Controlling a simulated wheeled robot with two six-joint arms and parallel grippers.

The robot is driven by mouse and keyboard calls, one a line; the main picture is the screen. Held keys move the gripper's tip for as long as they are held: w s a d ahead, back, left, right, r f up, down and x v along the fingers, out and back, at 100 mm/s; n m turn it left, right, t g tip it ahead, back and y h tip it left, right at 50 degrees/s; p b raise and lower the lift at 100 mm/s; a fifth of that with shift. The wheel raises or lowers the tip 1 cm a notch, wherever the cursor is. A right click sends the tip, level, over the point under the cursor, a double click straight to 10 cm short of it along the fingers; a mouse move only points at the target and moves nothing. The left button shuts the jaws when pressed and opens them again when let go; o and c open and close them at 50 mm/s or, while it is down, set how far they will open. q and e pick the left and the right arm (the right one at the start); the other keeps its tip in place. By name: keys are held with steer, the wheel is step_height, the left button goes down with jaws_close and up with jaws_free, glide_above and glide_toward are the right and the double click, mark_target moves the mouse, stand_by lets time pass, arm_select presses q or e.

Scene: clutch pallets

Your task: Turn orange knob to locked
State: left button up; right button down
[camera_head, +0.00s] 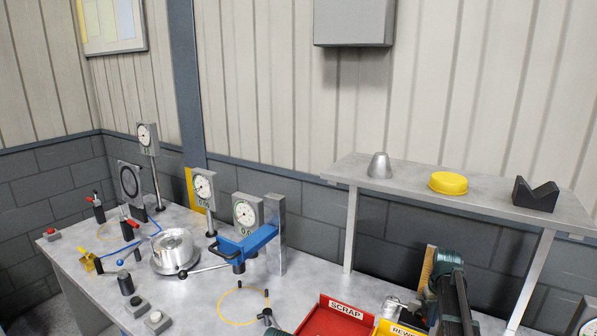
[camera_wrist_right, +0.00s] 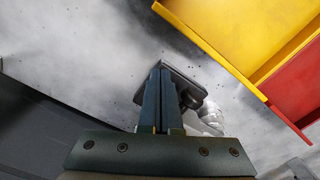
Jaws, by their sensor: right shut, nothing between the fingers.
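No knob that is plainly orange shows in either view. A small yellow-orange piece (camera_head: 87,262) stands at the left end of the bench in the head view; I cannot tell if it is a knob. My right gripper (camera_head: 447,288) is at the lower right of the head view, beyond the bins and far from that piece. In the right wrist view its fingers (camera_wrist_right: 161,76) are together with nothing between them, above a dark plate (camera_wrist_right: 184,82) with a dark round post.
A red SCRAP bin (camera_head: 333,321) and a yellow bin (camera_head: 385,328) stand at the front. A blue clamp arm (camera_head: 247,243), dial gauges (camera_head: 203,187) and a metal round fixture (camera_head: 173,248) occupy the bench (camera_head: 215,295). A raised shelf (camera_head: 410,177) overhangs at right.

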steer(key=shift+w+a, duration=0.15)
steer(key=shift+a, duration=0.25)
steer(key=shift+s, duration=0.4)
stand_by(0.4)
arm_select(q)
step_height(320, 180, up, 6)
steer(key=p, duration=0.6)
arm_select(e)
step_height(320, 180, up, 6)
steer(key=s+a+f+n+b, duration=0.1)
steer(key=s+a, duration=0.5)
steer(key=a, duration=0.5)
steer(key=s+a+f+n+b, duration=0.1)
steer(key=s+a, duration=0.4)
steer(key=a, duration=0.6)
arm_select(q)
step_height(320, 180, down, 3)
steer(key=shift+f+b, duration=0.15)
steer(key=shift+b, duration=0.5)
arm_select(e)
steer(key=s+a, duration=0.4)
steer(key=s, duration=0.1)
steer(key=s+a+n, duration=0.1)
steer(key=s+a, duration=0.3)
steer(key=s+a+f+n+h, duration=0.1)
steer(key=s+a, duration=0.2)
steer(key=s, duration=0.2)
steer(key=shift+s+a+f, duration=0.1)
steer(key=shift+s+a, duration=0.25)
steer(key=shift+a, duration=0.05)
